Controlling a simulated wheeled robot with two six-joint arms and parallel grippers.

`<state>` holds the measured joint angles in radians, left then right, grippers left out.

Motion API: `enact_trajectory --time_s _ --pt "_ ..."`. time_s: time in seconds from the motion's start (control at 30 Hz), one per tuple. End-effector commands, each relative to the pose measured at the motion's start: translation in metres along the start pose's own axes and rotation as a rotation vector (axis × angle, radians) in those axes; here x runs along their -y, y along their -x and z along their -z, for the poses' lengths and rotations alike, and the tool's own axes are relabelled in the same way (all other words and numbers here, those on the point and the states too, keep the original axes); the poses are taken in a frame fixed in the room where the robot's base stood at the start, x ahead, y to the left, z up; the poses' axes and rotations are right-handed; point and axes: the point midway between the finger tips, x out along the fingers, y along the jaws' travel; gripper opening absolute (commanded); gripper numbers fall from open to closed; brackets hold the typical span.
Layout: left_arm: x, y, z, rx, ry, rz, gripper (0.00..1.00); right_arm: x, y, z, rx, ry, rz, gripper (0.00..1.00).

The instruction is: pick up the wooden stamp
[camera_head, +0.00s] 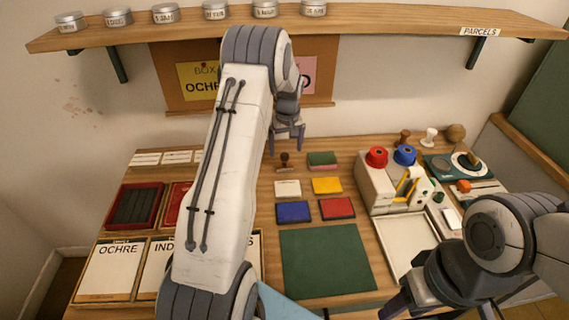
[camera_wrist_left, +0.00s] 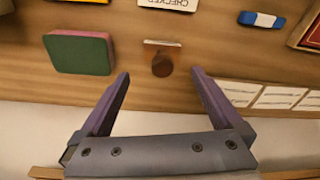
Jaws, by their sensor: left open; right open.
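The wooden stamp (camera_head: 284,161) stands on the table behind the ink pads, its dark round handle up. In the left wrist view the brown knob of the stamp (camera_wrist_left: 162,64) lies just ahead of the gap between my fingertips, with a pale block edge beside it. My left gripper (camera_head: 287,147) is open and empty, above and slightly behind the stamp; it also shows in the left wrist view (camera_wrist_left: 160,74). My right gripper (camera_head: 440,309) is at the bottom right, partly cut off by the frame, open, with nothing seen in it.
A green-and-pink block (camera_head: 322,160) stands right of the stamp, and a white CHECKED pad (camera_head: 287,188) stands in front. Yellow, blue and red pads lie nearby. A shelf (camera_head: 390,19) with tins hangs above. The green mat (camera_head: 325,262) is clear.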

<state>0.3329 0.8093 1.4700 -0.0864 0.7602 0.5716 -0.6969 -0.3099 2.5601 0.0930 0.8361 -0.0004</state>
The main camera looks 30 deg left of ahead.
Motion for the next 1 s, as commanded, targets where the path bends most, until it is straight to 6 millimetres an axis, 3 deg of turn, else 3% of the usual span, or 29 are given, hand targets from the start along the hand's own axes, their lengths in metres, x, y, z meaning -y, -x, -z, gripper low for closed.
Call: enact_trajectory --time_s 0.27,0.5,0.8,0.87,1.0 --pt "0.002 -0.024 -0.002 0.003 -0.001 0.001 1.0 0.001 0.007 0.0 0.0 0.0 0.0 0.5" --pt "0.003 -0.058 -0.004 0.001 -0.002 0.0 1.0 0.001 0.015 0.001 0.0 0.0 0.0 0.5" --pt "0.003 -0.064 -0.004 -0.001 -0.002 -0.002 1.0 0.001 0.015 0.001 0.0 0.0 0.0 0.5" --pt "0.003 -0.064 -0.004 -0.001 -0.002 -0.002 0.81 0.001 0.015 0.001 0.0 0.0 0.0 0.5" --pt "0.003 -0.064 -0.004 -0.001 -0.002 -0.001 0.27 0.001 0.015 0.001 0.0 0.0 0.0 0.5"
